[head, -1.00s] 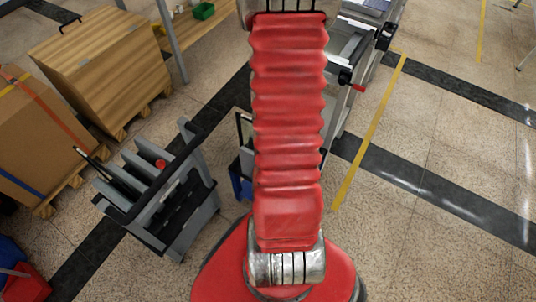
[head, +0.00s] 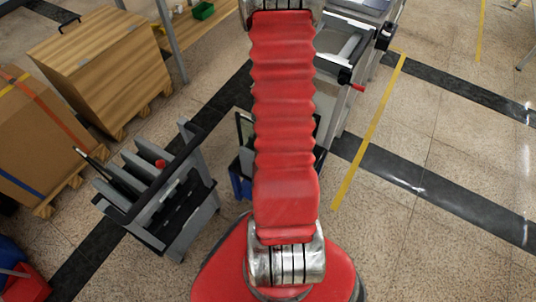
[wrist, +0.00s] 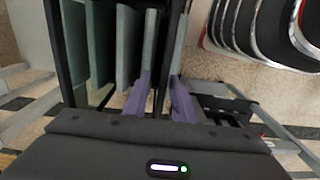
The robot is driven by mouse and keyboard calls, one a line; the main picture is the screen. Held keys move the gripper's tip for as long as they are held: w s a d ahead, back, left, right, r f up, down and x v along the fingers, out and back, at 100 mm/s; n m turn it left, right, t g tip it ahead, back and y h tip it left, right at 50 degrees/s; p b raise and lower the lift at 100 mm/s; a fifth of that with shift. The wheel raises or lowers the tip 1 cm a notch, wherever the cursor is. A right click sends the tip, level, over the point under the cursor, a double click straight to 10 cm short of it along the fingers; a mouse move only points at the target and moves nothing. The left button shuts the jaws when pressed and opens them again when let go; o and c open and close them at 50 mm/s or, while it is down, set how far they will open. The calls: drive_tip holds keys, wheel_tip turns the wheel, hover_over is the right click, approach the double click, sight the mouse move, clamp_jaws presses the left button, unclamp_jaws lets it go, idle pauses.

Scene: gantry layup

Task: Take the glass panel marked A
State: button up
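In the wrist view, my gripper (wrist: 161,95) has two fingers with purple-grey bases, standing apart. A dark upright strip shows between them; I cannot tell if it is a panel or part of a rack. Several upright grey-green panels (wrist: 101,45) stand edge-on in a row to the left of the fingers. No letter A is readable on any panel. In the head view, my gripper is hidden behind my red arm. A dark panel-like thing (head: 243,132) shows just left of the arm, mostly hidden.
A grey cart (head: 190,213) with upright dividers stands left of my arm. A metal-framed bench (head: 345,50) stands behind the arm. Floor on the right is clear.

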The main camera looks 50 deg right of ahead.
drive_tip(key=shift+f, duration=0.1)
drive_tip(key=shift+a+f, duration=0.2)
drive_tip(key=shift+f, duration=2.3)
drive_tip(key=shift+c, duration=0.4)
clamp_jaws()
